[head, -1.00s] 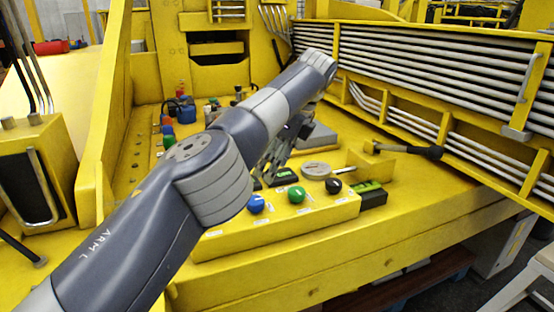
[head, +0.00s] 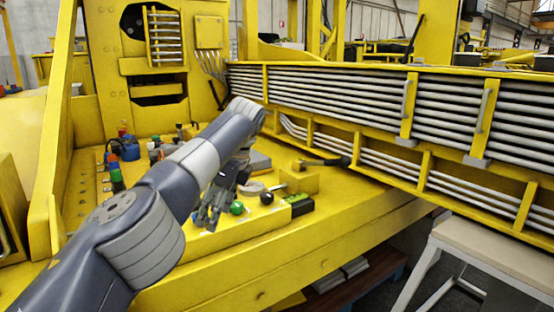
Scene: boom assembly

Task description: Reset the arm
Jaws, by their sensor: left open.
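My left arm comes in from the lower left and bends down at its wrist over the yellow deck. My left gripper (head: 208,214) is open, its dark fingers pointing down beside the control box. A green knob (head: 237,208) and a black knob (head: 266,198) stand just right of the fingers. The arm and gripper hide part of the control box. I cannot tell whether the fingers touch it. The right gripper is not in view.
A black and green device (head: 298,203) sits right of the knobs. More knobs (head: 116,176) stand at left. A pale bench (head: 500,250) is at lower right.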

